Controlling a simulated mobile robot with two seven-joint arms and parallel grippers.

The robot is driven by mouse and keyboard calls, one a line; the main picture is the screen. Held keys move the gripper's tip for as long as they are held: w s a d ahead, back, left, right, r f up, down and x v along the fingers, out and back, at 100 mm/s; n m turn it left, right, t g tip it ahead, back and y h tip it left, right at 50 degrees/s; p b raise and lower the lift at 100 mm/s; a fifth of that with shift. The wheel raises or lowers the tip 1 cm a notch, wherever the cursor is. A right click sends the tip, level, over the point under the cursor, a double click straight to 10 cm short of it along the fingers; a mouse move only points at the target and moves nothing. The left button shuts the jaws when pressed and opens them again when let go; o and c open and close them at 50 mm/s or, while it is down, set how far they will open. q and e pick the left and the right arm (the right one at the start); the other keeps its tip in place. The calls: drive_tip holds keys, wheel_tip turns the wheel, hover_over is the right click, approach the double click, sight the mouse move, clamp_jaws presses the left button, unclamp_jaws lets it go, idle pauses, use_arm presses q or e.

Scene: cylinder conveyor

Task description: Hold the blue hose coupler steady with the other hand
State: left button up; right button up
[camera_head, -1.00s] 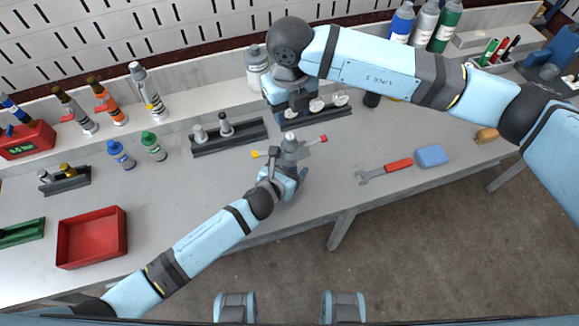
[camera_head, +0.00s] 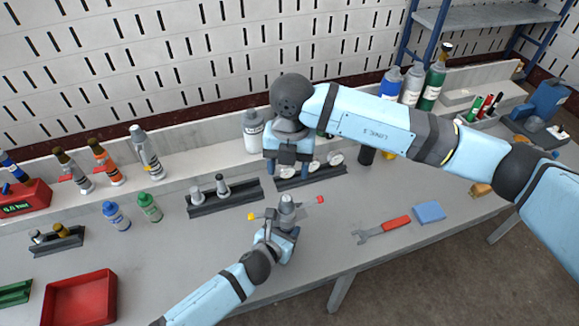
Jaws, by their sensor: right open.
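Whether the left jaws are closed on the fitting is too small to tell. My right gripper (camera_head: 287,166) points down, open, above and behind the fitting, apart from it in the picture.
A dark rack (camera_head: 225,199) with grey cylinders stands left of the grippers. A wrench (camera_head: 380,230) and a blue block (camera_head: 429,212) lie to the right. Small bottles (camera_head: 116,216) and a red tray (camera_head: 78,297) are on the left.

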sight(286, 198)
drive_tip(key=f+m, duration=0.1)
drive_tip(key=f, duration=0.2)
drive_tip(key=f+m, duration=0.1)
drive_tip(key=f, duration=0.3)
drive_tip(key=s+f+m, duration=0.1)
drive_tip(key=f+m, duration=0.1)
drive_tip(key=f, duration=0.2)
drive_tip(key=shift+a+g, duration=0.25)
drive_tip(key=shift+g, duration=0.15)
drive_tip(key=shift+c, duration=0.3)
clamp_jaws()
